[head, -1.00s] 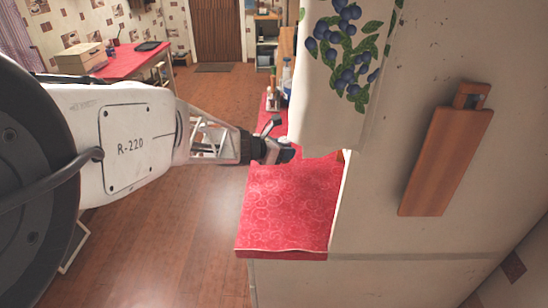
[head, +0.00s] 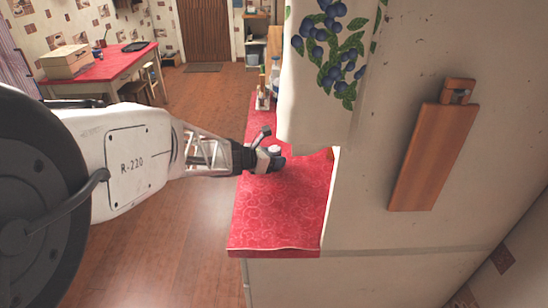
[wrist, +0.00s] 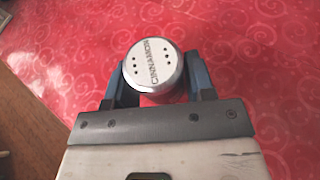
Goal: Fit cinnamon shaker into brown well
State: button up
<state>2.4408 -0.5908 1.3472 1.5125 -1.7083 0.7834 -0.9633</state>
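The cinnamon shaker (wrist: 153,66) has a round silver lid lettered CINNAMON, seen from above in the wrist view. It sits between the two dark blue-grey fingers of my gripper (wrist: 158,85), which appear closed against its sides. In the head view my gripper (head: 270,158) is over the red counter (head: 280,215), with the pale shaker lid (head: 274,150) showing at its end. I cannot tell whether the shaker's base touches the counter. I cannot make out a brown well in either view.
A white towel with blueberries (head: 310,110) hangs just right of my gripper. A holder with bottles (head: 264,97) stands at the counter's far end. A wooden board (head: 432,158) hangs on the pale panel at right. The near counter is clear.

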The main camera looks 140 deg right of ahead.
jog(key=o, duration=0.3)
jog(key=shift+w+r, duration=0.1)
jog(key=shift+r, duration=0.1)
jog(key=shift+v, duration=5.9)
jog(key=shift+o, duration=0.5)
